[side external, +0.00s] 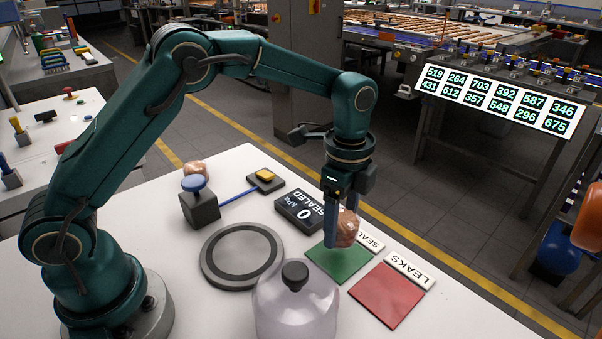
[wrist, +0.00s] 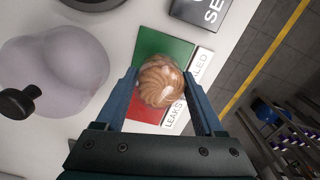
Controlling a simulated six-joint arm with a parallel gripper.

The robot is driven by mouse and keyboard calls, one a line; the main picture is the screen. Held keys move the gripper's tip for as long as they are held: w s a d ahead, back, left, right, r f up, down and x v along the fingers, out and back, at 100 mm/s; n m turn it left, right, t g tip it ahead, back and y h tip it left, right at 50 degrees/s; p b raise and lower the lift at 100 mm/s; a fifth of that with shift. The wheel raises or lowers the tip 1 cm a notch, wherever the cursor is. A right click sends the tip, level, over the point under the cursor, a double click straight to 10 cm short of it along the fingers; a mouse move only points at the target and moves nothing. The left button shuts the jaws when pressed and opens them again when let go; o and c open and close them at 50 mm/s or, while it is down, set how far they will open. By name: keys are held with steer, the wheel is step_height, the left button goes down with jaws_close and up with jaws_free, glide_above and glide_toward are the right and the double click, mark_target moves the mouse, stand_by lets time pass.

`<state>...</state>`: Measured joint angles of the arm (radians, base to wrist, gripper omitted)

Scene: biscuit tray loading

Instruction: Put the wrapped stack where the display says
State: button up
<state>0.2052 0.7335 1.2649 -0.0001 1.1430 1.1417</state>
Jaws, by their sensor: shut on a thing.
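My gripper (side external: 341,232) is shut on a wrapped stack (side external: 347,228) of round brown biscuits in clear film. In the wrist view, the wrapped stack (wrist: 160,82) sits between both fingers and overlaps the green-red border. It looks held over the green square (side external: 338,263); its height above the square is hard to tell. A sign partly hidden by the stack, reading "SEAL…" (side external: 371,241), lies beside the green square. The red square (side external: 386,296), with a "LEAKS" sign (side external: 409,269), is to its right. The dark display (side external: 300,211) reads "0 kPa" and "SEALED".
A clear dome with a black knob (side external: 295,274) stands at the front, near the squares. Left of them is a grey round plate (side external: 211,259) with a dark ring.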

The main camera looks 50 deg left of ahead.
mark_target(340, 239)
steer(key=shift+f, duration=2.05)
steer(key=o, duration=0.9)
steer(key=shift+f, duration=0.15)
